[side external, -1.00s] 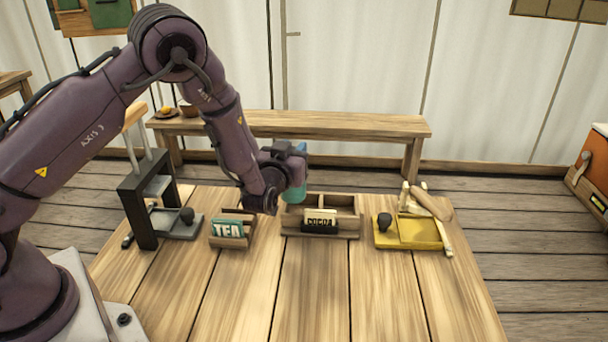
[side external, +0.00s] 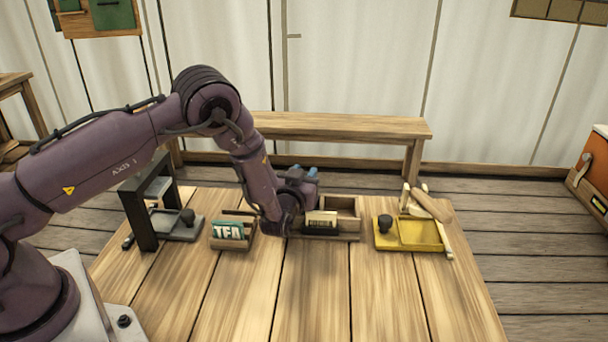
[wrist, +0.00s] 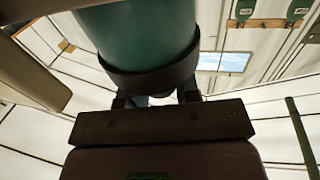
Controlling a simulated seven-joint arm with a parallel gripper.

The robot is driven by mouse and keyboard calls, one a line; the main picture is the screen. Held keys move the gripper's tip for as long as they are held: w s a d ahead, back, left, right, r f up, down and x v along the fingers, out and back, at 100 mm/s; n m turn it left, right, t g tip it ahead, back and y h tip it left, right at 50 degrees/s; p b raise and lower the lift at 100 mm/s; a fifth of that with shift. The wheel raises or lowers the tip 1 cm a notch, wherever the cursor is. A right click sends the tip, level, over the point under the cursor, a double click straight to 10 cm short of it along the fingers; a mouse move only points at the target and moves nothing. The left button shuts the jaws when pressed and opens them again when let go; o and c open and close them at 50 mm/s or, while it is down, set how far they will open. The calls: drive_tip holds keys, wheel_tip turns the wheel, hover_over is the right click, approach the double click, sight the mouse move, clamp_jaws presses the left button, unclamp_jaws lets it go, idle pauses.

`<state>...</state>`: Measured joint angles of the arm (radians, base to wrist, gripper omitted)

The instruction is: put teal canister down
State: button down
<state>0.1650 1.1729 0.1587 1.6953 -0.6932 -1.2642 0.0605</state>
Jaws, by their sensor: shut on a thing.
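The teal canister (wrist: 140,35) fills the upper middle of the wrist view, with a dark band around its near end. My gripper (wrist: 154,98) is shut on it, with the fingers at that band. The right compartment of the box looks empty.
A small wooden box with a TEA sign (side external: 228,231) stands close left of my wrist. A black-framed press (side external: 142,212) is farther left. A yellow tray with a black knob (side external: 420,234) stands to the right. The front of the table (side external: 310,295) is clear.

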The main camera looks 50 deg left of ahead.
drive_tip(key=c, duration=0.8)
unclamp_jaws()
drive_tip(key=shift+c, duration=0.2)
drive_tip(key=shift+r, duration=0.1)
drive_tip(key=v, duration=1.2)
drive_tip(key=w+d+r+g+h, duration=0.25)
drive_tip(key=r+h, duration=0.25)
drive_tip(key=r, duration=0.5)
drive_tip(key=s+d+r+m+g+h, duration=0.2)
drive_tip(key=s+r+h, duration=0.25)
drive_tip(key=r, duration=0.35)
drive_tip(key=s+a+r+m+g, duration=0.1)
drive_tip(key=s+r+m+g, duration=0.1)
drive_tip(key=s, duration=0.9)
drive_tip(key=s+a+r+m+g, duration=0.2)
drive_tip(key=s+r+g, duration=0.1)
drive_tip(key=s, duration=0.8)
drive_tip(key=shift+s+r, duration=0.2)
drive_tip(key=shift+r, duration=0.6)
